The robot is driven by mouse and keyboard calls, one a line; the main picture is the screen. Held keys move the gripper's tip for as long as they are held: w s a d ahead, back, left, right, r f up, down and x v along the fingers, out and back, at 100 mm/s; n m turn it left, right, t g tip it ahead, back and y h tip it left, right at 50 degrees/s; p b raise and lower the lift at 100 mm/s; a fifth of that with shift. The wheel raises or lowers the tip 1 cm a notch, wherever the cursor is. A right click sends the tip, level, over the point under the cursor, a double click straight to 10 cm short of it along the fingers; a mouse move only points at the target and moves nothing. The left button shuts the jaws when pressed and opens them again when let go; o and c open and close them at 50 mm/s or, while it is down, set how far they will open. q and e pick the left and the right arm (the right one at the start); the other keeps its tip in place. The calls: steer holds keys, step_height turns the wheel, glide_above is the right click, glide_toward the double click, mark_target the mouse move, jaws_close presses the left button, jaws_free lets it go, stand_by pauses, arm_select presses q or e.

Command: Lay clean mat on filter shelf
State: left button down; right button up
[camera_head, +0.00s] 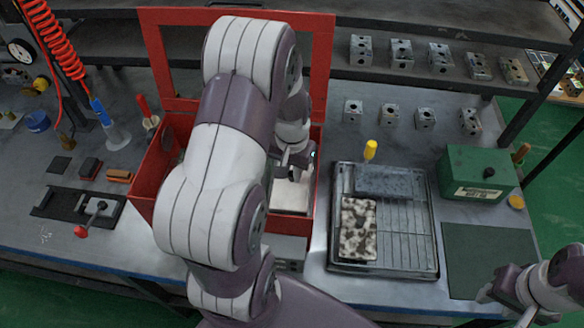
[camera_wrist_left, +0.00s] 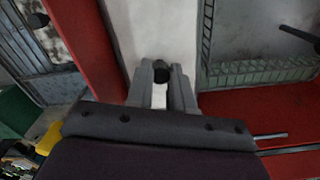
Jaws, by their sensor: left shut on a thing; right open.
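A white mat (camera_head: 291,196) lies or hangs inside the red box (camera_head: 160,175). My left gripper (camera_head: 292,172) reaches into the box from above and is shut on the white mat. In the left wrist view, the mat (camera_wrist_left: 160,30) extends away between the fingers (camera_wrist_left: 161,75). I cannot tell whether the mat touches anything beneath it. A mesh strip (camera_wrist_left: 255,74), possibly the filter shelf, shows beside the mat in the wrist view. My arm hides much of the box in the head view. My right gripper (camera_head: 492,292) is open and empty at the lower right.
A wire-rack tray (camera_head: 410,240) right of the box holds a blotchy dark-stained mat (camera_head: 357,228) and a grey slab (camera_head: 390,180). A green box (camera_head: 478,172) and a dark green pad (camera_head: 487,258) are further right. Metal valve blocks (camera_head: 425,117) stand behind.

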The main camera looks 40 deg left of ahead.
arm_select(q)
steer(key=shift+s+d, duration=0.25)
steer(key=shift+s, duration=0.05)
steer(key=shift+f, duration=0.1)
steer(key=c, duration=1)
jaws_free()
steer(key=shift+w, duration=0.1)
steer(key=shift+a, duration=0.1)
step_height(320, 180, up, 12)
steer(key=s+d+f+m, duration=0.1)
steer(key=s+d+f, duration=0.1)
steer(key=d, duration=0.4)
steer(key=s+d+f+m+t, duration=0.1)
steer(key=s+d, duration=0.3)
steer(key=d, duration=0.2)
steer(key=shift+f, duration=0.35)
